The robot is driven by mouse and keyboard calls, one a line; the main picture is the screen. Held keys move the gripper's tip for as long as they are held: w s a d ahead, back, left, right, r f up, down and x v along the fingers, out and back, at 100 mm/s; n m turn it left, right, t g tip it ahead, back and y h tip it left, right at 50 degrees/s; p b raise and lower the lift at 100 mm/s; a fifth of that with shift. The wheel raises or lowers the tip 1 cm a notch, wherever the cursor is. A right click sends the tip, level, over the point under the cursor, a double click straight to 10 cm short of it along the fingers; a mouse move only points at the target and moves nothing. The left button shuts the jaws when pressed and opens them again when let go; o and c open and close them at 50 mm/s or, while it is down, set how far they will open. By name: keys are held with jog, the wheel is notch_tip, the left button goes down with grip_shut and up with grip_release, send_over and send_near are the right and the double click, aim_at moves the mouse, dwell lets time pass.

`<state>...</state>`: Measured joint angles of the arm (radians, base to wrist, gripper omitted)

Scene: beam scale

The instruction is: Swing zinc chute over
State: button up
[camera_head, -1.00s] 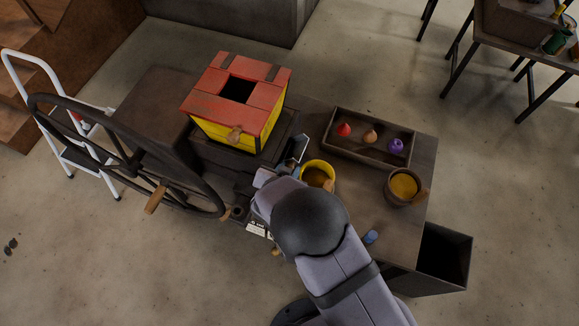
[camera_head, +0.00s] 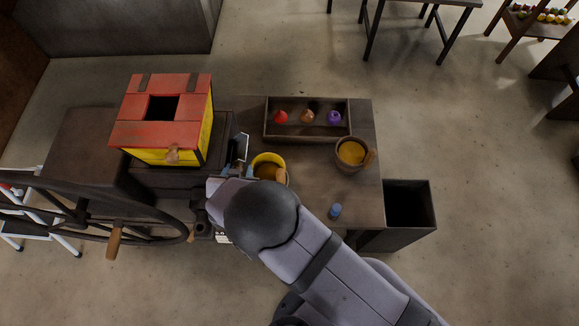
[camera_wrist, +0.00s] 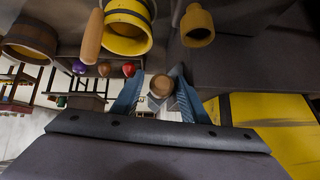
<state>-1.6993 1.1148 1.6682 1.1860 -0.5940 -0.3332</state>
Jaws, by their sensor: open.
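My gripper (camera_wrist: 160,98) is open in the wrist view, with a blue-grey finger on each side. A round, pale wooden knob (camera_wrist: 161,86) shows between the fingers, with space to each side. Pale grey metal just below it may be part of the zinc chute; I cannot tell its shape. In the head view my gripper is mostly hidden by my wrist, just right of the red and yellow box (camera_head: 160,120). A blue-grey plate (camera_head: 240,147) stands up there; I cannot tell whether it is a finger or the chute.
A yellow-rimmed tub (camera_head: 268,160) stands close right of my gripper. A wooden tub (camera_head: 352,153), a tray (camera_head: 291,139) with red, orange and purple pieces and a blue piece (camera_head: 335,210) are farther right. A large dark wheel (camera_head: 150,207) with wooden handles is at left.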

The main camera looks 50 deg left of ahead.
jog(key=shift+s+f+b, duration=0.1)
jog(key=shift+f+b, duration=0.15)
jog(key=shift+b, duration=0.45)
jog(key=shift+d+f+y+b, duration=0.1)
jog(key=shift+f+y+b, duration=0.15)
jog(key=shift+b, duration=0.65)
notch_tip(320, 180, down, 7)
jog(key=w+d+m+g+y+b, duration=0.2)
jog(key=m+g+y+b, duration=0.5)
jog(key=b, duration=2)
jog(key=d+r+t+y+p, duration=0.1)
jog(key=d+r+t+p, duration=0.15)
jog(key=d, duration=0.45)
jog(key=w+d+t+h+p, duration=0.2)
jog(key=w+d+h, duration=0.2)
jog(key=w+d, duration=0.3)
jog(key=w+d+m+t+h+p, duration=0.1)
jog(key=w+d+t+h+p, duration=0.2)
jog(key=w+d, duration=0.4)
jog(key=w+h, duration=0.1)
jog(key=w, duration=0.5)
jog(key=shift+d, duration=0.15)
